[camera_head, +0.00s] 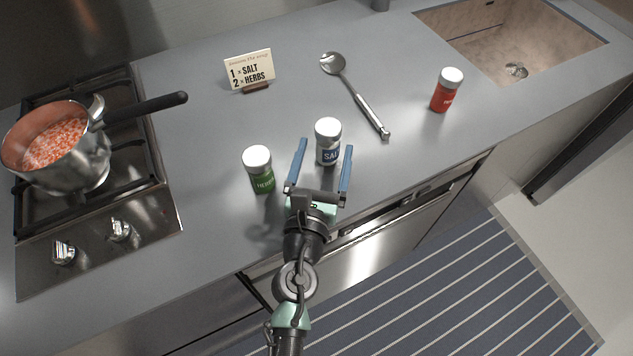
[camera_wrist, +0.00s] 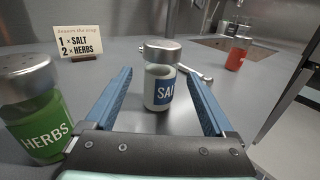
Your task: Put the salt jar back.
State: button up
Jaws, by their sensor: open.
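The salt jar (camera_head: 328,142) has a blue label and a silver lid. It stands upright on the grey counter (camera_head: 205,130), and in the wrist view the salt jar (camera_wrist: 161,85) is centred beyond the palm. My gripper (camera_head: 326,163) is open, with one blue finger on each side of the jar. In the wrist view my gripper (camera_wrist: 158,90) shows a gap between each finger and the jar. The green herbs jar (camera_head: 261,172) stands just left of my gripper, and it fills the left of the wrist view (camera_wrist: 35,115).
A card (camera_head: 249,70) reads 1 x salt, 2 x herbs. A spoon (camera_head: 354,92) lies behind the salt jar. A red jar (camera_head: 446,90) stands at right, near the sink (camera_head: 520,45). A pot (camera_head: 60,150) of orange-red food sits on the stove at left.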

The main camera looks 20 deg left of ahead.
jog(key=b+v, duration=0.1)
jog(key=v, duration=0.6)
jog(key=shift+f, duration=0.1)
jog(key=shift+s+d+b, duration=0.15)
jog(key=shift+s+b, duration=0.2)
jog(key=shift+s, duration=0.2)
jog(key=w+d+r+m+t+h, duration=0.2)
jog(key=w+d+r+m, duration=0.1)
jog(key=r+m, duration=0.6)
jog(key=w+d+r+m+t+h, duration=0.2)
jog(key=d+r+m, duration=0.2)
jog(key=r+m, duration=0.5)
jog(key=w+d+r+m+t+h, duration=0.1)
jog(key=w+d+r+m+h, duration=0.15)
jog(key=r+m, duration=0.65)
jog(key=s+d+r+m+t, duration=0.1)
jog(key=s+r+m, duration=0.2)
jog(key=r, duration=0.5)
jog(key=s+d+r+m+t+y, duration=0.1)
jog(key=r+m, duration=0.3)
jog(key=r, duration=0.4)
jog(key=s+d+r+m+t+y, duration=0.1)
jog(key=s+r+m, duration=0.3)
jog(key=r, duration=0.4)
jog(key=shift+s+d+r+m+t, duration=0.15)
jog(key=shift+s+d+m+t, duration=0.2)
jog(key=shift+t, duration=0.55)
jog(key=shift+w+y, duration=0.1)
jog(key=shift+y, duration=0.15)
